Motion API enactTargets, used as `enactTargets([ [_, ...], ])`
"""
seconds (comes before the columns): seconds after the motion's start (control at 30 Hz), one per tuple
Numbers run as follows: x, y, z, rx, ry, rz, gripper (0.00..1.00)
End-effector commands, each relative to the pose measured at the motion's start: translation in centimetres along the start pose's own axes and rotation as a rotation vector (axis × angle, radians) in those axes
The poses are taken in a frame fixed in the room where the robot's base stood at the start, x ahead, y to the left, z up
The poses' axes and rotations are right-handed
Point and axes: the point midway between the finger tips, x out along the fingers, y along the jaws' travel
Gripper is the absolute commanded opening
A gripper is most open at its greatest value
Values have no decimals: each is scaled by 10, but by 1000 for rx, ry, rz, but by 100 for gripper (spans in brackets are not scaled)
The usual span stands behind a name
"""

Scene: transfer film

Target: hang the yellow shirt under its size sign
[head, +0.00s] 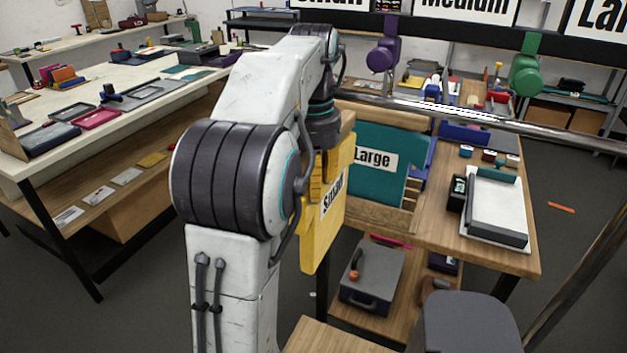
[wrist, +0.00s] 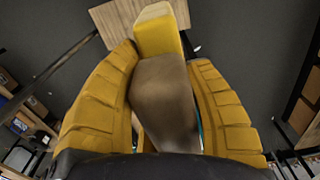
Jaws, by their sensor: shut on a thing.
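The yellow shirt (head: 325,235) is a flat panel with a "Small" label. It hangs from my gripper (head: 318,185), left of the rail, its lower part in the air. In the wrist view my yellow fingers (wrist: 165,100) close around a brown block (wrist: 165,85), with the shirt's yellow edge (wrist: 160,38) beyond it. The metal rail (head: 450,112) runs across to the right. Above it, cut by the top edge, are the "Small" sign (head: 330,3), the "Medium" sign (head: 463,8) and the "Large" sign (head: 603,14). My arm hides the rail's left part.
A teal shirt (head: 415,150) labelled "Large" stands in a wooden crate (head: 388,214) behind the yellow one. A purple piece (head: 383,55) and a green piece (head: 525,68) sit between rail and signs. A wooden table (head: 440,225) lies right; a cluttered bench (head: 160,85) stands left.

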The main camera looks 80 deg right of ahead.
Motion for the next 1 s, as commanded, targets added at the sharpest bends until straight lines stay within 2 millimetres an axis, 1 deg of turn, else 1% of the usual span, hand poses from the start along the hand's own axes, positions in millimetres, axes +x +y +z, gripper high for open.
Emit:
enactTargets([
  [0.17,-1,0,0,0,2,0,10],
  [0.2,-1,0,0,0,2,0,48],
  [0.47,0,0,0,0,1,0,72],
  [0.5,0,0,0,0,1,0,73],
  [0.77,0,0,0,0,-1,0,73],
  [0.87,-4,0,0,0,0,0,73],
  [1.0,-15,0,-1,0,2,0,73],
])
